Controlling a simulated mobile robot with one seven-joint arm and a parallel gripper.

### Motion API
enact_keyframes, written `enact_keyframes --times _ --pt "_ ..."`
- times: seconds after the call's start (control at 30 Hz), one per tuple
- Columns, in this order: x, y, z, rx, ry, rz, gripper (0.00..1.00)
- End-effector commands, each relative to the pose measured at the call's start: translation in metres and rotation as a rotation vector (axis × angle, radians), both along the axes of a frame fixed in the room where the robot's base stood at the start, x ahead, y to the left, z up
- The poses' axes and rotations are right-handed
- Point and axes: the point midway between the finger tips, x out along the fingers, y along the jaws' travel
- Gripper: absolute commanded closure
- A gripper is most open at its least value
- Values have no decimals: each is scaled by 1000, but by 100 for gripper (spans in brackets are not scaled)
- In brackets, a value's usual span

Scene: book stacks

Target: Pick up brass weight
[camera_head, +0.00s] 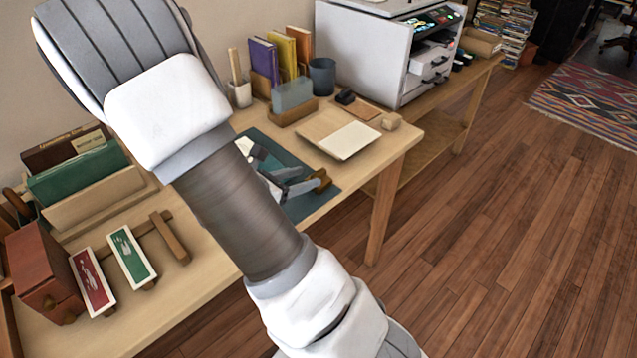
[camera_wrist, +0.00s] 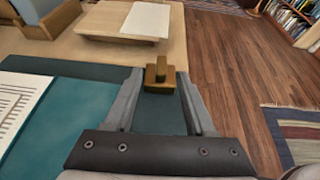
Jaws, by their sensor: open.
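The brass weight (camera_wrist: 158,77) is a small stepped block with a narrower knob on top. In the wrist view it sits upright on the teal mat (camera_wrist: 88,112), close to the table's edge. My gripper (camera_wrist: 160,80) is open, with one finger on either side of the weight near the fingertips. I cannot tell whether either finger touches it. In the head view the weight (camera_head: 322,179) shows by the tips of my gripper (camera_head: 315,182), while my arm hides part of the mat.
A wooden board with paper (camera_head: 349,140) lies beyond the mat. Books, a dark cup (camera_head: 322,76) and a printer (camera_head: 365,50) stand behind. Red and green framed pieces lie at left. Open floor is right.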

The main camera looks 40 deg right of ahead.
Motion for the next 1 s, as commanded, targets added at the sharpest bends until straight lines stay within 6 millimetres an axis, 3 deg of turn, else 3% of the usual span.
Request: enact_keyframes --times 0.2,0.53,0.83,1.0 --pt "1 -31 -12 1 1 -4 45" --pt "2 -37 -12 0 0 -1 47" --pt "2 -36 -12 0 0 -1 100" --pt "2 -36 -12 1 1 -1 100"
